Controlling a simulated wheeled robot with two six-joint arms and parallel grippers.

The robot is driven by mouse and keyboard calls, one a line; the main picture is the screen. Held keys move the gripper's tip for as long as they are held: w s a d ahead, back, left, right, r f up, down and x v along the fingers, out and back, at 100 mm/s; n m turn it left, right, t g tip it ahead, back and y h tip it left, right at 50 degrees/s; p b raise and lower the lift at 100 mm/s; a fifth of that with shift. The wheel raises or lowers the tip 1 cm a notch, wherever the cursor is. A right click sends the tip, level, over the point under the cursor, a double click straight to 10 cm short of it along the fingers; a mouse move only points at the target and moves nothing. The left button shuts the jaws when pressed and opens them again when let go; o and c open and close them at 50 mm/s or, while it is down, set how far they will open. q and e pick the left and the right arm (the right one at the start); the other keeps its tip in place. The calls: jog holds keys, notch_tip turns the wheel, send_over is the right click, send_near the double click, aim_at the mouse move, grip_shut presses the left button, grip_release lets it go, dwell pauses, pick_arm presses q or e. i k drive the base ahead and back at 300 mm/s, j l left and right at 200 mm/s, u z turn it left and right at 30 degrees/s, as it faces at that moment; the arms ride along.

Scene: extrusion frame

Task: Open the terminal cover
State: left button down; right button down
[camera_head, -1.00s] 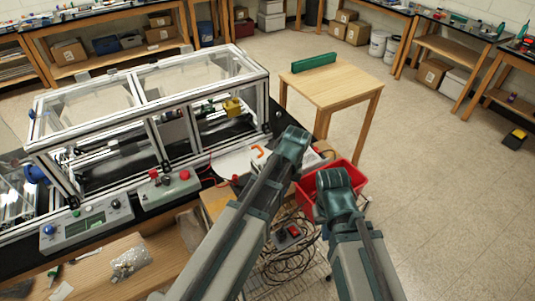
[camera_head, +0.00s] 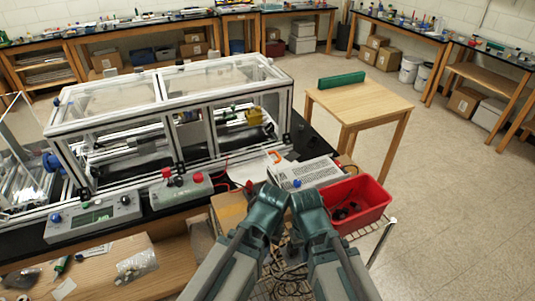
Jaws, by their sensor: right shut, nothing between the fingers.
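A white slotted box (camera_head: 308,172), which looks like a power supply, sits at the right end of the black bench, just beyond my arms. I cannot make out a terminal cover on it at this size. My right gripper (camera_head: 308,208) is shut and empty, in front of the box and left of the red bin; its fingertips are hard to see. My left arm's end (camera_head: 266,205) is beside it on the left, and its fingers are hidden. Neither arm visibly holds anything.
A clear-panelled extrusion frame (camera_head: 170,85) fills the left of the bench. A control box (camera_head: 94,217) and a button box (camera_head: 181,191) stand before it. A red bin (camera_head: 374,190) is at right. A wooden table (camera_head: 360,103) holds a green block (camera_head: 341,80). Cables hang below my arms.

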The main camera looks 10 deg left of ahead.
aim_at(269, 153)
jog(key=l+u, duration=0.1)
jog(key=u, duration=0.3)
jog(key=l+u, duration=0.1)
jog(key=u, duration=0.3)
jog(key=k+l+u, duration=0.1)
jog(key=u, duration=0.3)
jog(key=l+z, duration=0.1)
jog(key=z, duration=0.35)
jog(key=l+z, duration=0.1)
jog(key=z, duration=0.85)
jog(key=i+z, duration=0.15)
jog(key=z, duration=0.3)
